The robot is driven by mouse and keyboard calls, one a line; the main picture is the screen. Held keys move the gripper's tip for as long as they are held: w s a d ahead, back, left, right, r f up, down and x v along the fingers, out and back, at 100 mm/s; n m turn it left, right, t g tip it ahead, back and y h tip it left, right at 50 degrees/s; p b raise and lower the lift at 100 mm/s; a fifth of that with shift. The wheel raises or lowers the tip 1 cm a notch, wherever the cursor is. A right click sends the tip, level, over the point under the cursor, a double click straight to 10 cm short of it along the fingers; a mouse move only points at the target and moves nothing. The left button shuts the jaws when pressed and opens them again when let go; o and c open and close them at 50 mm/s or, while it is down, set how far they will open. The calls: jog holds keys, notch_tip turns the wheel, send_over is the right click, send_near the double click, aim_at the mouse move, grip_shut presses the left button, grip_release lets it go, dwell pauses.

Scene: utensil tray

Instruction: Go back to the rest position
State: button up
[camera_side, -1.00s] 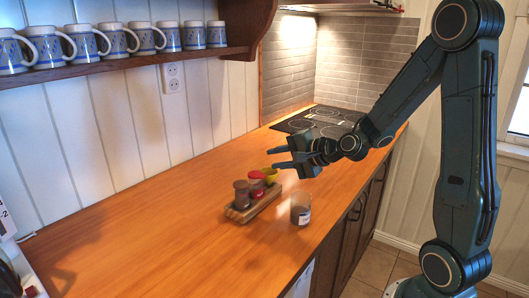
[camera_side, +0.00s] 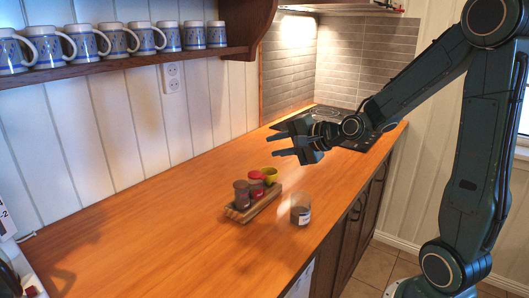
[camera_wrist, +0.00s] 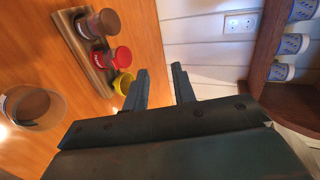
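My gripper (camera_side: 290,142) is open and empty, in the air above the wooden counter, just beyond and above the small wooden tray (camera_side: 236,214). Its two fingers also show apart in the wrist view (camera_wrist: 161,86), with nothing between them. The tray holds a brown-lidded jar (camera_side: 242,194), a red-lidded jar (camera_side: 257,185) and a yellow cup (camera_side: 270,174) in a row. In the wrist view the yellow cup (camera_wrist: 123,83) lies just left of the fingers.
The wooden counter (camera_side: 150,235) is clear left of the tray. A dark cooktop (camera_side: 350,140) lies behind my gripper. A wall shelf (camera_side: 120,59) with several blue and white mugs hangs at upper left. A socket (camera_side: 174,78) is on the wall.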

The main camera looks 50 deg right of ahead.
jog(key=s+a+r+n+g, duration=0.1)
jog(key=s+a+n+g, duration=0.3)
jog(key=s+n, duration=0.4)
jog(key=s+a+r+n+g, duration=0.1)
jog(key=s+a+n+g, duration=0.2)
jog(key=s+n, duration=0.6)
jog(key=s+a, duration=0.2)
jog(key=s, duration=0.5)
jog(key=shift+a+g+h, duration=0.35)
jog(key=shift+g+h, duration=0.05)
